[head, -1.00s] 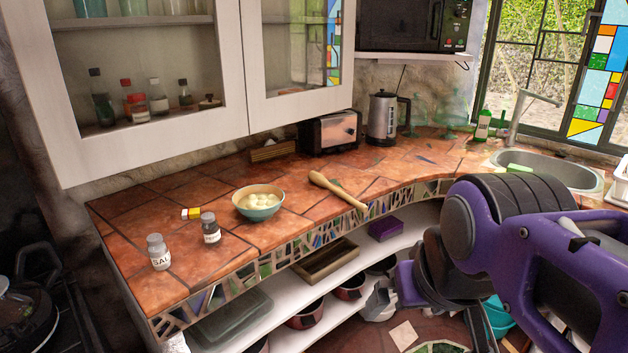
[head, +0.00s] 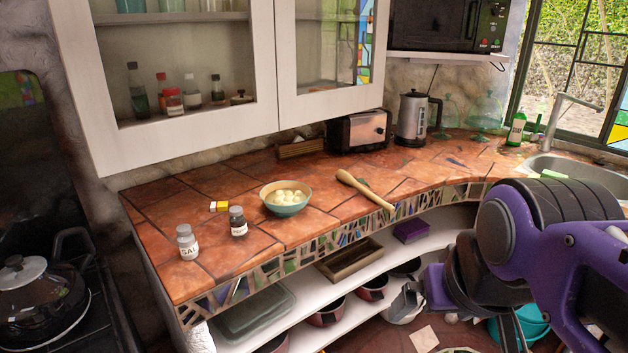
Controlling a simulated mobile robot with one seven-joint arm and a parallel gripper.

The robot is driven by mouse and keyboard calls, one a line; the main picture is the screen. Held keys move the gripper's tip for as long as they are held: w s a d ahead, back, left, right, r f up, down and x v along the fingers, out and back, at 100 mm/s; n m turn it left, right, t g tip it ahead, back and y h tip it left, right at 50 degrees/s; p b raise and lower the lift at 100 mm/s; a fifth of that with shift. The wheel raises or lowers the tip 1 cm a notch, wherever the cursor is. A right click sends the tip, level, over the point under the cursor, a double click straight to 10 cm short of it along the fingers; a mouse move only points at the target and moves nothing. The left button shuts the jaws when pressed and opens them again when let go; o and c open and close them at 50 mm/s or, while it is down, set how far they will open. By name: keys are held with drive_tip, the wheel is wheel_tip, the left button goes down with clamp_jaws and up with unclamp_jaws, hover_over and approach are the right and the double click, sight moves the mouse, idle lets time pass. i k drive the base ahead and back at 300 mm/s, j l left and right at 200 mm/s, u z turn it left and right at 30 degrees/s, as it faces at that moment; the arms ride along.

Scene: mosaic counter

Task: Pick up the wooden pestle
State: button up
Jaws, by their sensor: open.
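The wooden pestle (head: 364,188) lies on the terracotta-tiled counter (head: 330,212) in the head view. It is light wood, with its thicker end toward the back left and its thin end toward the counter's front edge. It lies to the right of a bowl (head: 286,205) of pale round pieces, apart from it. My purple and dark arm fills the lower right, in front of the counter and well to the right of the pestle. I cannot make out my gripper's fingers. Nothing is seen touching the pestle.
A toaster (head: 359,131) and kettle (head: 412,118) stand behind the pestle. The cabinet (head: 190,130) overhangs the counter's back. An open shelf (head: 310,318) lies below.

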sight(344, 177)
drive_tip(key=i+l, duration=0.1)
drive_tip(key=l, duration=0.4)
drive_tip(key=i+l+u, duration=0.1)
drive_tip(key=l, duration=0.4)
drive_tip(key=i+l+u, duration=0.15)
drive_tip(key=i+l, duration=0.5)
